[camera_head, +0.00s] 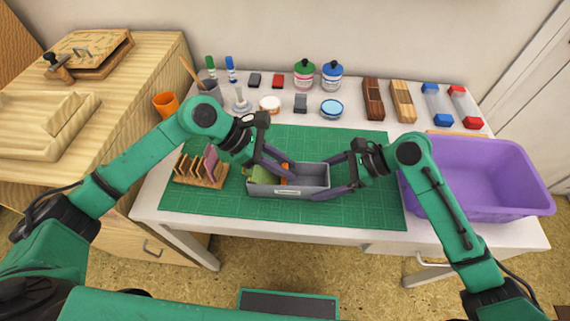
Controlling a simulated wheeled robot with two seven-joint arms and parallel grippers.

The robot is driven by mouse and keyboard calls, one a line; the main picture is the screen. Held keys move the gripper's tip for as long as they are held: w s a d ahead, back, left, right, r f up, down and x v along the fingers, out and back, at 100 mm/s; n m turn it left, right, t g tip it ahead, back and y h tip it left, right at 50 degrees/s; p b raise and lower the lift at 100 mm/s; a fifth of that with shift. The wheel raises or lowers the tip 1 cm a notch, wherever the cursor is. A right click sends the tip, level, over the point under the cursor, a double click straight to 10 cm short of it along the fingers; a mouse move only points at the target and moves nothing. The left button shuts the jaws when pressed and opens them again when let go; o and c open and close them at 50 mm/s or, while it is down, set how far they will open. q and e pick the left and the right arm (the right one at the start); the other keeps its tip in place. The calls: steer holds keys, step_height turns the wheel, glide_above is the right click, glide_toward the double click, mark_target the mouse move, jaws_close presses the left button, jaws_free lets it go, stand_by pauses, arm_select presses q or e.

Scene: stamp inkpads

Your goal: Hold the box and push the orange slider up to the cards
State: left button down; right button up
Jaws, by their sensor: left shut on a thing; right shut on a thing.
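A grey box (300,191) sits on the green cutting mat (352,217), its long side facing me. Inside it, green cards (257,184) stand at the left end, with the orange slider (285,179) beside them, partly hidden by my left gripper. My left gripper (289,168) reaches into the box from above and is shut on the orange slider. Whether the slider touches the cards I cannot tell. My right gripper (328,178) is shut on the right end wall of the box.
A wooden rack (203,180) with upright pieces stands left of the box. A purple bin (480,180) is at the right table end. Jars, markers, inkpads and wooden boxes line the back. The mat in front of the box is clear.

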mark_target(256, 172)
arm_select(q)
steer(key=a, duration=0.7)
steer(key=shift+s, duration=0.1)
steer(key=shift+d, duration=0.1)
steer(key=c, duration=1)
jaws_free()
steer(key=shift+o, duration=0.2)
steer(key=v, duration=1.2)
